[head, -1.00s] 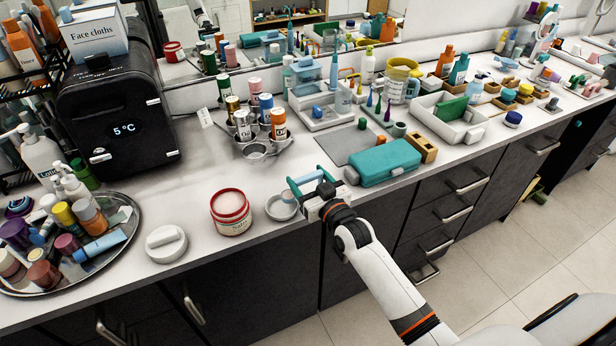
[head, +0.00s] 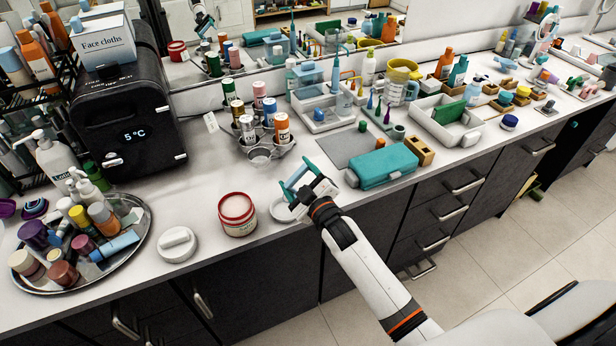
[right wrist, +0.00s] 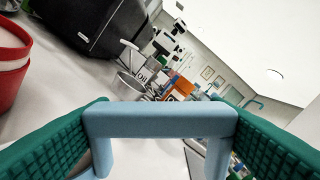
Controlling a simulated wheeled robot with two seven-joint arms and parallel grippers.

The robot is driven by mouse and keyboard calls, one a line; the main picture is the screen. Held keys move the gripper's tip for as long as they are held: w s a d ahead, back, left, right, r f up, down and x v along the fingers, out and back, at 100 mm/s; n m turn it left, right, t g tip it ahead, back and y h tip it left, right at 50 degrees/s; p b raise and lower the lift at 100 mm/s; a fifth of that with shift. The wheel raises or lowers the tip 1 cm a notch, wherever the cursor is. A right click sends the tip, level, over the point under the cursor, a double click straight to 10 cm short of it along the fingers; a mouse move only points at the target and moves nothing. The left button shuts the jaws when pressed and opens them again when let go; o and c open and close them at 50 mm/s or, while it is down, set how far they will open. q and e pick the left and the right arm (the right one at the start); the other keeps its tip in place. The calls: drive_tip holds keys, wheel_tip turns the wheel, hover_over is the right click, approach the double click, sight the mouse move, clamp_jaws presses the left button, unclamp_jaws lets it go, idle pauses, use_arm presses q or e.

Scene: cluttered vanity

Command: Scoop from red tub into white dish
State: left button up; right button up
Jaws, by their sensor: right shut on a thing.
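The red tub (head: 237,213) stands open on the counter near the front edge, with pale contents; its side also shows at the left edge of the right wrist view (right wrist: 10,62). The small white dish (head: 279,211) is just right of it, partly hidden by my gripper. My right gripper (head: 297,177) is above and beside the dish. Its teal fingers are shut on a light blue bracket-shaped tool (right wrist: 160,116), likely the scoop; its far end is not clear. My left gripper is not in view.
A white round lid (head: 177,243) lies left of the tub. A silver tray of bottles (head: 82,288) is farther left. A metal can holder (head: 262,156) stands behind. A teal case (head: 382,165) is right of my gripper. The counter behind the tub is clear.

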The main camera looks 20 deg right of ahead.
drive_tip(key=shift+a+r+n, duration=0.25)
drive_tip(key=shift+r+n, duration=0.05)
drive_tip(key=shift+n, duration=0.2)
drive_tip(key=shift+f, duration=0.1)
drive_tip(key=a+n, duration=0.1)
drive_tip(key=n, duration=0.1)
drive_tip(key=a+n, duration=0.1)
drive_tip(key=n, duration=0.1)
drive_tip(key=a+r+n, duration=0.1)
drive_tip(key=a+n, duration=0.1)
drive_tip(key=shift+s, duration=0.25)
drive_tip(key=shift+d, duration=0.1)
drive_tip(key=a+n, duration=0.1)
drive_tip(key=n, duration=0.1)
drive_tip(key=a+f+n+b, duration=0.1)
drive_tip(key=a+n, duration=0.1)
drive_tip(key=n, duration=0.1)
drive_tip(key=shift+s+a, duration=0.1)
drive_tip(key=shift+s, duration=0.05)
